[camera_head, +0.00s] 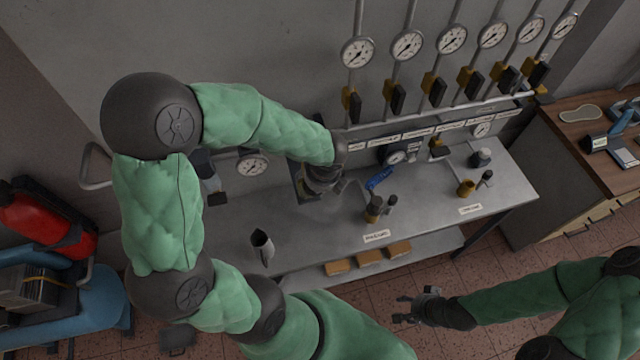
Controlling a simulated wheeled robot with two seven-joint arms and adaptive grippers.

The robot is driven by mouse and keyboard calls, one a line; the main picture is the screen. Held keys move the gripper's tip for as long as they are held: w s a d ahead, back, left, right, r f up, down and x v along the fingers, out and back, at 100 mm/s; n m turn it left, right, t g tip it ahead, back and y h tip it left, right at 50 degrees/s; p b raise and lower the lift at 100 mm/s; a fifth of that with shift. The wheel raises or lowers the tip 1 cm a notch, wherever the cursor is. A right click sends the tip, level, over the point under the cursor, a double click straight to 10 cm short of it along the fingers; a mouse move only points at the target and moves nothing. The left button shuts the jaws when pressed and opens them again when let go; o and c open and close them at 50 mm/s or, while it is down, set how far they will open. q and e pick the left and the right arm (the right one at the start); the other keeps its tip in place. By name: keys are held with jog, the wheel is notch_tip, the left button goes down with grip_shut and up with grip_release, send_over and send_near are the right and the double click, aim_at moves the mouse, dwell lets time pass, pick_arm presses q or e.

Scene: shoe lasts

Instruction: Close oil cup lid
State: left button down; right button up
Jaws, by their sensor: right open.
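Two small brass-coloured cups stand on the grey workbench (320,228). The nearer cup (374,208) has a dark lid-like part (392,200) at its right side. The farther cup (466,187) has a similar dark part (487,178) tilted at its right. I cannot tell which is the oil cup, as the labels are too small to read. My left gripper (338,188) is over the bench, left of the nearer cup and apart from it; its fingers are too dark to judge. My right gripper (407,308) is open and empty, in front of the bench and away from both cups.
A blue object (379,179) lies behind the nearer cup. A dark open-topped holder (262,246) stands at the bench's left. Gauges (407,45) and pipes line the wall. Brown blocks (369,257) lie on the lower shelf. A wooden desk (570,150) stands at right.

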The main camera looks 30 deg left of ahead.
aim_at(308, 189)
pick_arm(q)
jog(key=shift+s+a+m+t+p, duration=0.15)
jog(key=shift+a+m+p, duration=0.35)
jog(key=shift+m, duration=0.25)
jog(key=shift+s+a+m+t+p, duration=0.15)
jog(key=shift+a+m+p, duration=0.3)
jog(key=shift+m, duration=0.3)
jog(key=shift+a, duration=0.55)
jog(key=shift+w+d+h+p, duration=0.1)
jog(key=shift+w+h+p, duration=0.05)
jog(key=shift+h+p, duration=0.15)
dwell(0.6)
